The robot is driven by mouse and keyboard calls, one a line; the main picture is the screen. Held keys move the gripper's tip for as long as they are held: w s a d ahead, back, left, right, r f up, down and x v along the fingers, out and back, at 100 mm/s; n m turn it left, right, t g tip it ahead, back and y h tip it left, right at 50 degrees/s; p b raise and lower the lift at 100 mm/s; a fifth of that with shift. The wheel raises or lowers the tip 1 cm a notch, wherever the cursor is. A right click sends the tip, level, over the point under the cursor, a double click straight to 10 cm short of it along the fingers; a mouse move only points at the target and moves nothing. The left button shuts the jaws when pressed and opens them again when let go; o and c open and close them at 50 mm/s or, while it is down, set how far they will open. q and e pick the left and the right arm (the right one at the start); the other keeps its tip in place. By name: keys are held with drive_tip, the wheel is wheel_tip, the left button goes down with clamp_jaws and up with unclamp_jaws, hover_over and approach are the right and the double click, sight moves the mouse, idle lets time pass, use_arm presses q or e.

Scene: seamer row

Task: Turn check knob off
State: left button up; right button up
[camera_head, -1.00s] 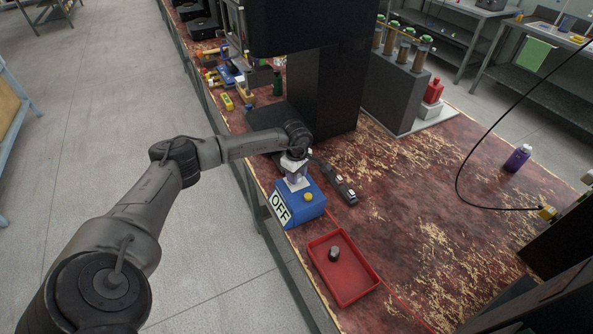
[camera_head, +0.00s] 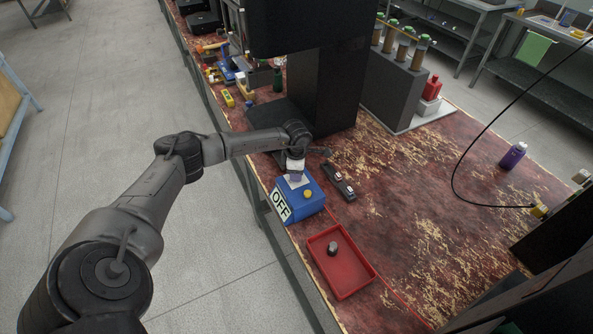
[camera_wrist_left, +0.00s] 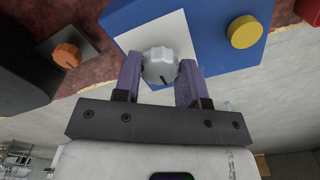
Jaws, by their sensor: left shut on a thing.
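A blue box (camera_head: 313,205) stands near the table's left edge, with an OFF sign (camera_head: 280,206) on its side and a yellow button (camera_head: 308,193) on top. In the left wrist view, a pale grey round knob (camera_wrist_left: 160,66) with a dark pointer line sits on the white plate (camera_wrist_left: 133,39) of the blue box (camera_wrist_left: 200,22). My left gripper (camera_head: 295,180) is over the box. Its purple fingers (camera_wrist_left: 160,76) are shut on the knob, one on each side. In the head view, the gripper hides the knob. I do not see my right gripper.
A red tray (camera_head: 357,286) with a small dark grey knob-like piece (camera_head: 333,248) lies in front of the box. A tall black column (camera_head: 322,95) stands behind. The table's middle is mostly clear.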

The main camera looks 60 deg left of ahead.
idle(0.4)
use_arm(q)
drive_tip(key=o, duration=0.7)
drive_tip(key=shift+c, duration=0.2)
drive_tip(key=shift+o, duration=1.3)
drive_tip(key=shift+r, duration=0.1)
wheel_tip(320, 180, up, 14)
drive_tip(key=p, duration=0.2)
drive_tip(key=shift+f, duration=0.2)
